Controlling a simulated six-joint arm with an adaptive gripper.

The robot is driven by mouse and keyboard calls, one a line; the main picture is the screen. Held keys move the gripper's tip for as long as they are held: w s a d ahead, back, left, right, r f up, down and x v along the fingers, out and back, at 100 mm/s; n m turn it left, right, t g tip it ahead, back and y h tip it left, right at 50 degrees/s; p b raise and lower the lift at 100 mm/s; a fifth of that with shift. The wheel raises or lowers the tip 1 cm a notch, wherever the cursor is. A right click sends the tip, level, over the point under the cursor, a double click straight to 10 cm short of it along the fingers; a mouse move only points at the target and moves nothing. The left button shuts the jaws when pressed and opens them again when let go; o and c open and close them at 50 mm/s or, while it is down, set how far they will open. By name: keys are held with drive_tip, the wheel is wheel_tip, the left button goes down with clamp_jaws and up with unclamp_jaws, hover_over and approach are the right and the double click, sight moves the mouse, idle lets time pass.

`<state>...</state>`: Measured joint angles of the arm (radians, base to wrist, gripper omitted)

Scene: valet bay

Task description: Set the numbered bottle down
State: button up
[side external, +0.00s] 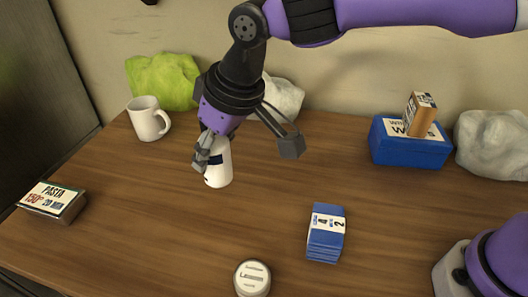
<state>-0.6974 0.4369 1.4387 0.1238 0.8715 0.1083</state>
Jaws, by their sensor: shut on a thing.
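My gripper (207,155) comes down from above and is shut on the bottle's upper part. The fingers and wrist hide the bottle's top, and no number on it can be read from here. Its base is at or just above the wood; I cannot tell whether it touches.
A white mug (146,119) and green cloth (163,82) are behind left. A pasta box (52,201) lies left, a round tin (252,277) and blue stack (325,234) in front. A blue box (409,150) bearing a brown carton (419,113) and a grey cloth (492,145) are right.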

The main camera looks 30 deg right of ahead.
drive_tip(key=shift+w+d+f, duration=1.05)
drive_tip(key=shift+w+f, duration=0.45)
drive_tip(key=shift+f, duration=0.25)
drive_tip(key=shift+w+d+f, duration=1.1)
drive_tip(key=shift+w+f, duration=0.45)
drive_tip(key=shift+f, duration=0.25)
drive_tip(key=shift+w+d+f, duration=1.05)
drive_tip(key=shift+w+f, duration=0.45)
drive_tip(key=shift+f, duration=0.25)
drive_tip(key=shift+f, duration=0.2)
drive_tip(key=o, duration=1.3)
drive_tip(key=shift+c, duration=0.2)
drive_tip(key=shift+r, duration=0.15)
